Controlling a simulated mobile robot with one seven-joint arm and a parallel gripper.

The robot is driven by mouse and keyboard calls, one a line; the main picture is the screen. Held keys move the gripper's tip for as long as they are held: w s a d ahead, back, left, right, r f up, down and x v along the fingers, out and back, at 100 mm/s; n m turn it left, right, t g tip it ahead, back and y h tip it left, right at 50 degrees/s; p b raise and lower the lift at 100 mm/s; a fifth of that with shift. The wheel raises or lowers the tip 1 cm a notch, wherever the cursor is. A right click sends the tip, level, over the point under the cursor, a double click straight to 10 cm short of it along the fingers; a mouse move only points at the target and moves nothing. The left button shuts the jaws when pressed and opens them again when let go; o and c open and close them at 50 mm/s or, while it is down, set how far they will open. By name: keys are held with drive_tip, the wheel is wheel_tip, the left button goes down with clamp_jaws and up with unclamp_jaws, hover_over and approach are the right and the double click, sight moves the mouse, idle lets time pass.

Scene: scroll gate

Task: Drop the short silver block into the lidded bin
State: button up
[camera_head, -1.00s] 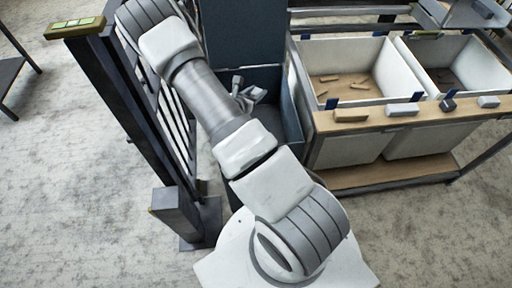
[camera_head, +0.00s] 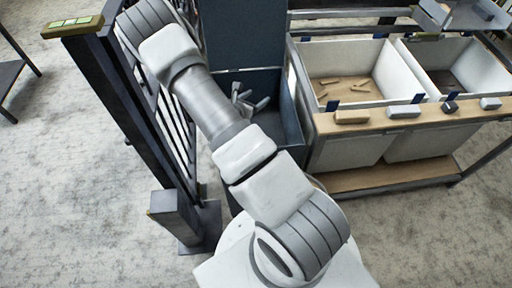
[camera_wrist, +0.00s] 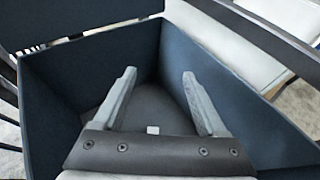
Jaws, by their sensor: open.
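The lidded bin (camera_head: 291,112) is a dark blue box with its lid (camera_head: 243,36) standing raised at the back. My gripper (camera_head: 252,103) is inside the bin's opening, with its fingers apart. In the wrist view, the open gripper (camera_wrist: 158,85) points down between the bin walls (camera_wrist: 88,66), and nothing is between its fingertips. A small pale square piece (camera_wrist: 153,130) shows low between the fingers, against the dark bin floor. It may be the short silver block, but it is too small to be sure.
A wooden ledge (camera_head: 375,121) on the right carries a tan block (camera_head: 352,117), silver blocks (camera_head: 404,111) (camera_head: 490,103) and a dark block (camera_head: 450,106). Behind it stand two white bins (camera_head: 385,72) (camera_head: 487,67). A dark barred gate (camera_head: 150,125) stands close left of my arm.

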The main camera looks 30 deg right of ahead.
drive_tip(key=p+v, duration=0.3)
drive_tip(key=v, duration=1.4)
drive_tip(key=shift+p, duration=0.3)
drive_tip(key=shift+s, duration=0.15)
drive_tip(key=s+d+r+m+g+y, duration=0.1)
drive_tip(key=s+r+m+g, duration=0.25)
drive_tip(key=r+m, duration=0.4)
drive_tip(key=s+d+r+m+g+y, duration=0.1)
drive_tip(key=s+r+m+g, duration=0.1)
drive_tip(key=s+r+m, duration=0.5)
drive_tip(key=s+a+r+m+t+y, duration=0.25)
drive_tip(key=a+r+m+y, duration=0.2)
drive_tip(key=r, duration=0.35)
drive_tip(key=s+a+r+m+t+y, duration=0.2)
drive_tip(key=s+a+r+m+y, duration=0.15)
drive_tip(key=a+r+y, duration=0.35)
wheel_tip(320, 180, up, 16)
drive_tip(key=h+p, duration=0.1)
drive_tip(key=p, duration=1.4)
drive_tip(key=shift+d+m+t, duration=0.15)
drive_tip(key=shift+m+t, duration=0.15)
drive_tip(key=shift+m, duration=0.15)
